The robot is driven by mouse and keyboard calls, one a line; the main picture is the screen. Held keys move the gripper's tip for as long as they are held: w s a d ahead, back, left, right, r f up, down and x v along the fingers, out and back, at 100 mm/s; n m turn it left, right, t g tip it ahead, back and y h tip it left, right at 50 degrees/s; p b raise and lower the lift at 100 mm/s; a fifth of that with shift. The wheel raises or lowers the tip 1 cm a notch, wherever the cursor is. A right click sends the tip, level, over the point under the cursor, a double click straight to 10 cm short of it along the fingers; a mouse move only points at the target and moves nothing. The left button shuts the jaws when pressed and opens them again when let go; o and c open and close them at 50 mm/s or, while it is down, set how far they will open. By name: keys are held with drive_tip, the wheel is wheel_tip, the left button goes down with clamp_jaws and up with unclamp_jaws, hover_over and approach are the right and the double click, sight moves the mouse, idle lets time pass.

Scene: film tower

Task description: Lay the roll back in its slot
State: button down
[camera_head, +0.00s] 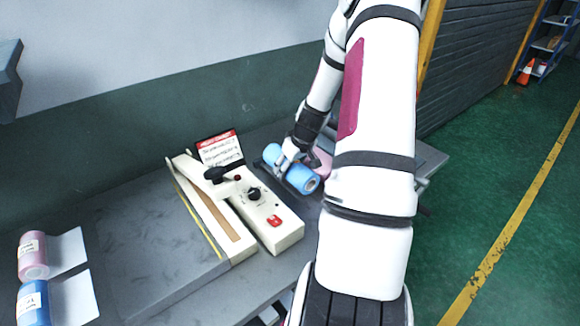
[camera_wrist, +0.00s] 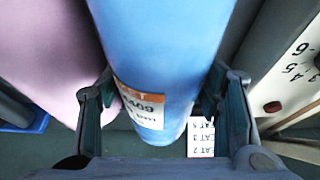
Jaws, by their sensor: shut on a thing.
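A blue roll (camera_head: 300,178) with a pale core lies at a slant on the table, right of the sealer, in the head view. My gripper (camera_head: 287,158) is shut on it from above. In the wrist view the blue roll (camera_wrist: 160,45) fills the middle, with an orange and white label, and stands between the two fingers of my gripper (camera_wrist: 162,90). A pink roll (camera_head: 323,160) is beside it, partly hidden by my arm; it also shows at the left of the wrist view (camera_wrist: 45,50). Dark holder parts show around the blue roll; the slot itself is mostly hidden.
The white sealer (camera_head: 270,225) with a red switch stands close left of the blue roll, with a warning sign (camera_head: 219,150) behind it. A pink roll (camera_head: 33,258) and a blue roll (camera_head: 33,305) with film sheets are at the far left. A printed card (camera_wrist: 201,138) shows in the wrist view.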

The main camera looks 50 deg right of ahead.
drive_tip(key=shift+f, duration=1.05)
drive_tip(key=shift+c, duration=2.2)
unclamp_jaws()
drive_tip(key=shift+b, duration=0.3)
drive_tip(key=v, duration=1.2)
drive_tip(key=shift+f, duration=0.1)
